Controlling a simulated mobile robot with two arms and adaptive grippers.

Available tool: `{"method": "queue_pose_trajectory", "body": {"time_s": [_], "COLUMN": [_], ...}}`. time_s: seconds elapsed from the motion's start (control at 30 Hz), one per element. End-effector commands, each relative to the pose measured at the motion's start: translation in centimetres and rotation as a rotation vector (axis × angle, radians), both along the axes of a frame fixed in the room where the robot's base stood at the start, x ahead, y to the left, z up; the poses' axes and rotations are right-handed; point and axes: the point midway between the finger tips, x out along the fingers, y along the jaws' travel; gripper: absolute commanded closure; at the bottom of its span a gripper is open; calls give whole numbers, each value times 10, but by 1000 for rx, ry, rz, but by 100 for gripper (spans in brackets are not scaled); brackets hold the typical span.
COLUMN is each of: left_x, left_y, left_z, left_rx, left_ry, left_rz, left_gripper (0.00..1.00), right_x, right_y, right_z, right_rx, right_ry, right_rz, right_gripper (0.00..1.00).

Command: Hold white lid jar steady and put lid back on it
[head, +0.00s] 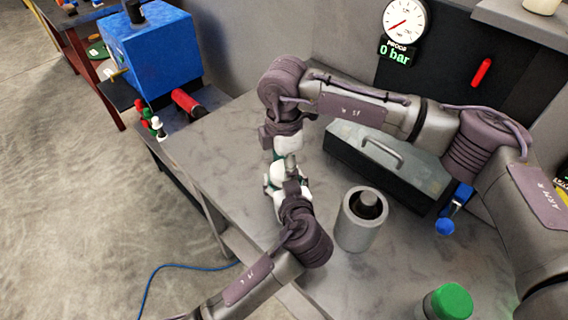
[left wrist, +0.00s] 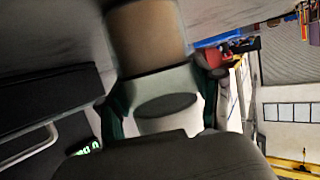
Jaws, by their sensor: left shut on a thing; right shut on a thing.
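My left gripper (head: 280,180), white with green fingers, comes up from the lower left and is shut on the jar. In the left wrist view a blurred brownish cylinder (left wrist: 148,38), seemingly the jar, rises beyond the green fingers of my left gripper (left wrist: 160,95). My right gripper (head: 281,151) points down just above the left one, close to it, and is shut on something. The grippers hide most of what they hold in the head view. I cannot make out the white lid clearly or tell whether it touches the jar.
A grey cylindrical holder (head: 352,236) with a dark item inside stands right of the grippers. A green-lidded jar (head: 447,303) stands at the lower right. The worktop (head: 225,150) left of the grippers is clear.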

Motion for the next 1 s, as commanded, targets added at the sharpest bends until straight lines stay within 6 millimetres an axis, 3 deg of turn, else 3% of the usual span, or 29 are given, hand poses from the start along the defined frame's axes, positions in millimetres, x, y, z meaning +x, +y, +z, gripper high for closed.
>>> {"method": "queue_pose_trajectory", "body": {"time_s": [0.1, 0.3, 0.67, 0.7, 0.83, 1.0], "left_x": [-1, -1, -1, -1, -1, -1], "left_y": [-1, -1, -1, -1, -1, -1], "left_z": [0, -1, -1, -1, -1, -1], "left_rx": [0, 0, 0, 0, 0, 0], "left_ry": [1, 2, 2, 2, 2, 2], "left_rz": [-1, -2, -2, -2, -2, -1], "left_gripper": [100, 100, 100, 100, 100, 100], "right_x": [1, 1, 2, 2, 2, 1], "right_y": [1, 0, 0, 0, 0, 0], "right_z": [0, 1, 1, 1, 1, 0], "right_rx": [2, 3, 3, 3, 3, 1], "right_ry": [-1, -3, -4, -4, -4, -2], "right_rz": [-244, -515, -565, -565, -564, -563], "right_gripper": [57, 57, 57, 35, 13, 13]}}
